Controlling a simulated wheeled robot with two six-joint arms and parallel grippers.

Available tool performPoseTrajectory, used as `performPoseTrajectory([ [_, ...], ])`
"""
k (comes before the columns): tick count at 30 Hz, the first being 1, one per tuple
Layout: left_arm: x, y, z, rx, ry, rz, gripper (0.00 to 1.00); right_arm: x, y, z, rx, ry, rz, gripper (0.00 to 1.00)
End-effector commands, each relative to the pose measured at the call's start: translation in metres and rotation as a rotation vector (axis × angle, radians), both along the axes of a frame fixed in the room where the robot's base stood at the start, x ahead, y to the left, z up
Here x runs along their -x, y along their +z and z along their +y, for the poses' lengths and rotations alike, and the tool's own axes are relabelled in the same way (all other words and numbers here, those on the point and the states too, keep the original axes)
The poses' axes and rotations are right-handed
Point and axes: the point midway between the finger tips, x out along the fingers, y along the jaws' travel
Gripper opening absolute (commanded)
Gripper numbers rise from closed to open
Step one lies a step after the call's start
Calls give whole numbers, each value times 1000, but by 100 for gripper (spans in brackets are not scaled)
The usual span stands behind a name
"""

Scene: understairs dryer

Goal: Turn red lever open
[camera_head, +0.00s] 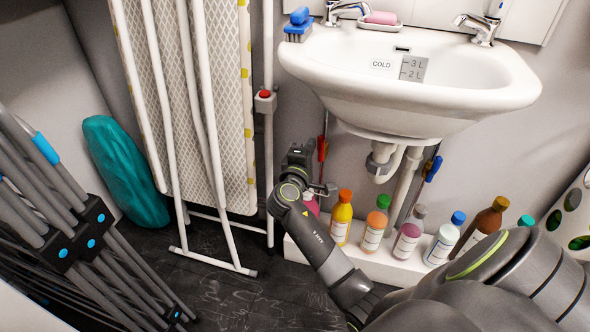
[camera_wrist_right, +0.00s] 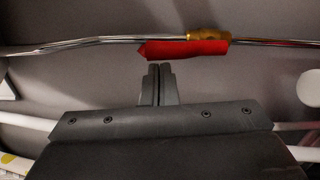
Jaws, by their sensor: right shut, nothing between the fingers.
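The red lever (camera_head: 322,148) is on a thin vertical pipe left of the sink's drain, below the basin. In the right wrist view the red lever (camera_wrist_right: 185,48) lies along the metal pipe, next to a brass fitting (camera_wrist_right: 209,33). My right gripper (camera_head: 308,152) is close beside the lever, on its left in the head view. In the wrist view its fingers (camera_wrist_right: 158,84) are together and empty, pointing at the lever with a small gap that looks open. My left gripper is not in view.
A blue lever (camera_head: 433,169) is on another pipe to the right. The white sink (camera_head: 410,80) overhangs the levers. Several bottles stand on a white ledge (camera_head: 375,262) below.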

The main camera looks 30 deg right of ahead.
Motion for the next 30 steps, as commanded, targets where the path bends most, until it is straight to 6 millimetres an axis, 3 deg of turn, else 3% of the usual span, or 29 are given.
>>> performPoseTrajectory([
  [5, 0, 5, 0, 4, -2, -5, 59, 6, 0, 7, -3, 1, 1, 0],
  [18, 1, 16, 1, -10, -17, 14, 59, 42, -1, 55, -3, 1, 1, 0],
  [30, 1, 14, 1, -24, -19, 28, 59, 46, -1, 59, 0, 0, 0, 0],
])
